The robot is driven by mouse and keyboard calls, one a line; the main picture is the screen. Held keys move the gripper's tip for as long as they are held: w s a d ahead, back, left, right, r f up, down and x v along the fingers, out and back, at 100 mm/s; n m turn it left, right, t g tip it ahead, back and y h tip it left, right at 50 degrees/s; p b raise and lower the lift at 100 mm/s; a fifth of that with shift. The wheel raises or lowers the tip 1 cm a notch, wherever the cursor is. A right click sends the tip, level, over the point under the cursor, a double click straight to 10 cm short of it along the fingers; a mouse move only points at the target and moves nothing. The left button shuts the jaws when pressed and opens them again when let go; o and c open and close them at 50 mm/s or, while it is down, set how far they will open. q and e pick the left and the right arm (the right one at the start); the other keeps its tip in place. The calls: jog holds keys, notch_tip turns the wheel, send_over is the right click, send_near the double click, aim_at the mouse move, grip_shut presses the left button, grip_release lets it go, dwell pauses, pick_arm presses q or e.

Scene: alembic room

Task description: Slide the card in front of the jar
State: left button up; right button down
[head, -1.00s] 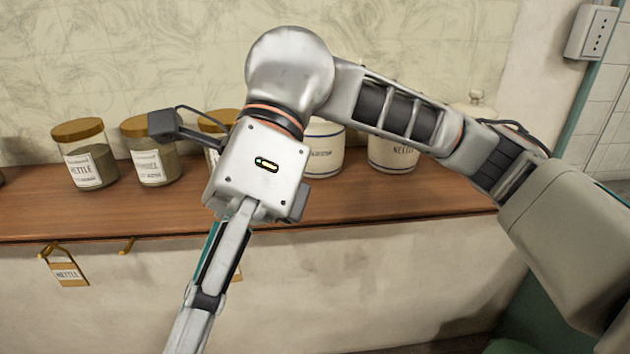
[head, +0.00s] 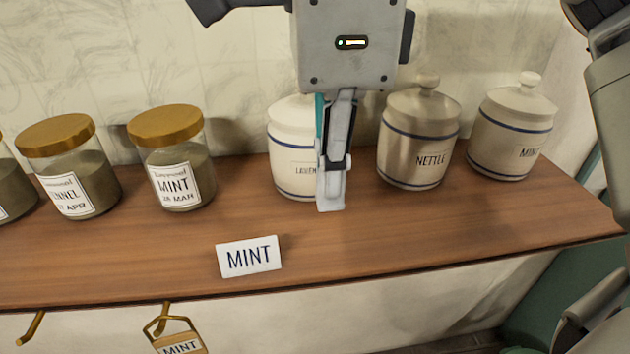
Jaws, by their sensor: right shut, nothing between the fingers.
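A white card (head: 249,257) printed MINT stands on the wooden shelf (head: 390,232) near its front edge. A glass jar (head: 176,170) with a gold lid and a MINT label stands behind the card and to its left. A white ceramic jar (head: 512,125), also lettered MINT, stands at the right end of the row. My right gripper (head: 331,200) is shut and empty, pointing down. It is right of the card and apart from it in the picture, and it partly hides the ceramic LAVENDER jar (head: 287,165). My left gripper is out of view.
A ceramic NETTLE jar (head: 418,140) stands between the LAVENDER and MINT ceramic jars. More gold-lidded glass jars (head: 68,165) stand at the left. A MINT tag (head: 180,346) hangs from a hook below the shelf edge. Bare shelf lies left and right of the card.

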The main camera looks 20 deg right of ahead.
aim_at(292, 259)
notch_tip(292, 259, down, 7)
jog(key=shift+w+f+b, duration=0.1)
jog(key=shift+f+b, duration=0.1)
jog(key=shift+b, duration=0.55)
jog(key=a, duration=0.2)
jog(key=shift+w+a+f, duration=0.3)
jog(key=shift+w, duration=0.1)
jog(key=shift+w+a, duration=0.1)
jog(key=shift+a, duration=0.3)
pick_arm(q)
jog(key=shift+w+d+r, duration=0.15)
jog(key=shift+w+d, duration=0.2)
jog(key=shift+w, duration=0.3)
pick_arm(e)
jog(key=shift+w+a, duration=0.1)
jog(key=shift+a, duration=0.1)
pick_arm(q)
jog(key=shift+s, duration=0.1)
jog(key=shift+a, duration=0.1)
pick_arm(e)
jog(key=shift+r, duration=0.1)
